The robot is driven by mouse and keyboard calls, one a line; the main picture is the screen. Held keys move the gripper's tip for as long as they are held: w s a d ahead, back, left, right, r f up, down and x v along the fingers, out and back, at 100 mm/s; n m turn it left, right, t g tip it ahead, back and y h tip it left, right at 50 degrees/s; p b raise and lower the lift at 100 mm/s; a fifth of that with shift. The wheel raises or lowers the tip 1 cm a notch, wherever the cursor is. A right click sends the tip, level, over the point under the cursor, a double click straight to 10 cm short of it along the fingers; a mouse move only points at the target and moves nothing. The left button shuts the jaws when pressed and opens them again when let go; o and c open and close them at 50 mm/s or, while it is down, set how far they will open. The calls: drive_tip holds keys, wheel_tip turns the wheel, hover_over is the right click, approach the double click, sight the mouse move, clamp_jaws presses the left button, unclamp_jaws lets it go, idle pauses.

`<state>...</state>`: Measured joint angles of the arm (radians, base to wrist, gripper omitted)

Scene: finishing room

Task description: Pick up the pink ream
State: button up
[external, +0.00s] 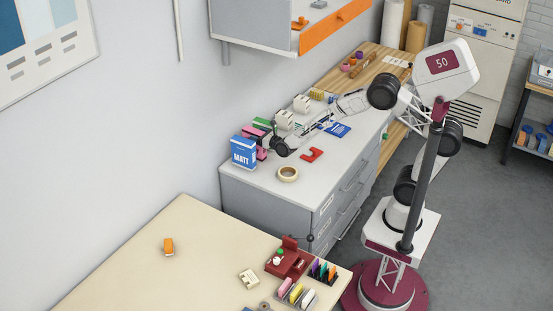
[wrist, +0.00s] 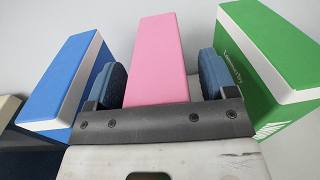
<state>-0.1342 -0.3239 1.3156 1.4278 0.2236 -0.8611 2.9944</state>
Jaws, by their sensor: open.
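The pink ream (wrist: 157,50) stands upright in the middle of the wrist view, between the two blue finger pads of my gripper (wrist: 161,78). The gripper is open around it, with a small gap seen at each side. A blue ream (wrist: 62,80) stands to the left and a green ream (wrist: 270,50) to the right. In the external view my gripper (external: 268,143) is at the row of reams at the wall end of the grey cabinet. The blue ream marked MATT (external: 243,153) is nearest the camera. The pink ream (external: 261,153) is partly hidden there.
The cabinet top (external: 265,184) also holds a tape roll (external: 288,174), a red item (external: 312,155), a blue packet (external: 338,130) and pale devices (external: 284,120) beyond the arm. An orange-edged wall shelf (external: 335,25) hangs above. A cream table (external: 190,255) stands in front.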

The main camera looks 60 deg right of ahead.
sight(258, 132)
drive_tip(key=shift+c, duration=0.3)
clamp_jaws()
drive_tip(key=shift+r, duration=0.1)
idle(0.4)
drive_tip(key=shift+r, duration=1.7)
drive_tip(key=s+d+r, duration=0.1)
drive_tip(key=s, duration=1.4)
drive_tip(key=shift+s+d+r, duration=0.25)
drive_tip(key=shift+s+r, duration=0.05)
drive_tip(key=shift+s, duration=0.1)
